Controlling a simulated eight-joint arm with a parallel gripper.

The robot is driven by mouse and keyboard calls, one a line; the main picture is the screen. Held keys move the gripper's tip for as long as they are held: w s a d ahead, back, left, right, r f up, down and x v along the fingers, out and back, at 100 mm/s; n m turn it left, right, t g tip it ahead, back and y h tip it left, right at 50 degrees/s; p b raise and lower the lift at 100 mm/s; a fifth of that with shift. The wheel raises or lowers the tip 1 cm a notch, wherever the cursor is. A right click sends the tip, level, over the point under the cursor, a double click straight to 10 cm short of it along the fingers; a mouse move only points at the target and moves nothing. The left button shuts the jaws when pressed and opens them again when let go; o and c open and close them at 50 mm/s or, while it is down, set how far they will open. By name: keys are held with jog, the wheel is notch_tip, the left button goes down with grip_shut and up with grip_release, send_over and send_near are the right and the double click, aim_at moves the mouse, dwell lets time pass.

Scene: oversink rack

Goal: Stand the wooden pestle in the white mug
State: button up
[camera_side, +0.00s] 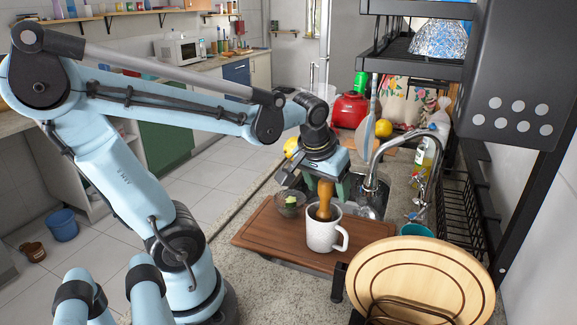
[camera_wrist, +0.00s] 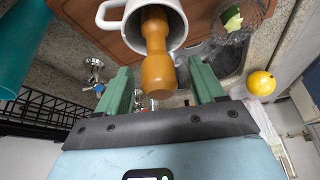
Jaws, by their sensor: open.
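The white mug (camera_side: 321,236) stands upright on the brown wooden board, its handle to the right in the side view. It also shows at the top of the wrist view (camera_wrist: 112,22). The wooden pestle (camera_side: 325,198) stands in the mug, with its lower end inside and its upper part above the rim. In the wrist view the pestle (camera_wrist: 157,60) reaches from the mug toward my gripper. My gripper (camera_wrist: 164,88) is open above the mug, with green fingers on either side of the pestle's upper end and gaps between. The mug hides the pestle's lower tip.
The brown board (camera_side: 262,236) lies across the sink. A glass bowl (camera_side: 290,203) with something green stands left of the mug. The faucet (camera_side: 405,140) and a teal cup (camera_side: 416,230) are to the right. A round wooden plate (camera_side: 420,275) stands in a rack in front.

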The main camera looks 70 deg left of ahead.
jog(key=v, duration=1.2)
jog(key=shift+d, duration=0.1)
dwell(0.7)
jog(key=w+d+f+m+t+h, duration=0.2)
jog(key=d+f+m, duration=0.4)
jog(key=f, duration=0.5)
jog(key=shift+w+d+t, duration=0.25)
jog(key=shift+d+t, duration=0.15)
jog(key=shift+t, duration=0.1)
